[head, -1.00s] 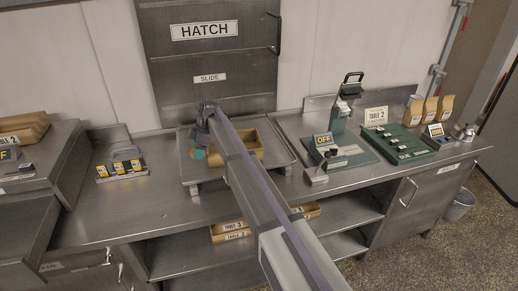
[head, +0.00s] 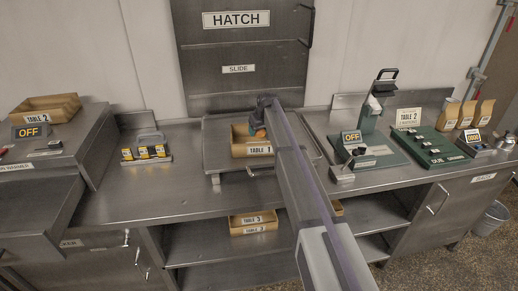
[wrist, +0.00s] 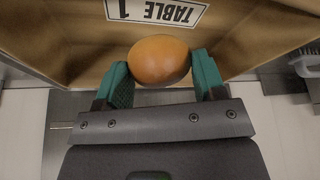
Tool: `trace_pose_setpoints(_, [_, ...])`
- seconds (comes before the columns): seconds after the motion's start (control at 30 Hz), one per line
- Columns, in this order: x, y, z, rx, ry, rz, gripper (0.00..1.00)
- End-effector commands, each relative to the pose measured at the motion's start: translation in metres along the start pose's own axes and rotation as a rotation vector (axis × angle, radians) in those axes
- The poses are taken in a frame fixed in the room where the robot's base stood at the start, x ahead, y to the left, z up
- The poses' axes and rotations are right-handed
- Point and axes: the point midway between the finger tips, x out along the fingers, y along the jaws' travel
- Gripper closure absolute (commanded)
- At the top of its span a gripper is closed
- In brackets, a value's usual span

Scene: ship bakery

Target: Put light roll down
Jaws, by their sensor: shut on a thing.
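A smooth golden-brown roll (wrist: 160,61) is held between the two teal fingers of my gripper (wrist: 161,78) in the wrist view. The fingers press its left and right sides. In the head view the gripper (head: 258,122) is at the tan TABLE 1 box (head: 240,148), and a bit of orange roll (head: 260,133) shows there. In the wrist view the box (wrist: 235,35) with its label is close beyond the roll. I cannot tell whether the roll touches the box. My arm hides the box's right part.
The box stands on a raised metal tray (head: 212,160) below the hatch (head: 240,55). A small holder (head: 146,153) with yellow-labelled items is to the left. A green device with an OFF sign (head: 352,138) is to the right. Bare counter lies in front.

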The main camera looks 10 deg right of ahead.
Motion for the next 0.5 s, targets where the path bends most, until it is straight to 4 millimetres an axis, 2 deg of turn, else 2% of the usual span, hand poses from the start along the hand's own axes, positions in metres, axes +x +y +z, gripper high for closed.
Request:
trace_pose_setpoints(0.03, [0.016,0.0,0.006,0.0,0.0,0.0,0.63])
trace_pose_setpoints(0.17, [0.014,0.0,0.006,-0.001,0.0,0.0,0.63])
trace_pose_setpoints(0.37, [0.048,0.0,0.02,-0.001,0.0,-0.001,0.63])
trace_pose_setpoints(0.5, [0.046,0.0,0.019,-0.002,-0.001,-0.001,0.62])
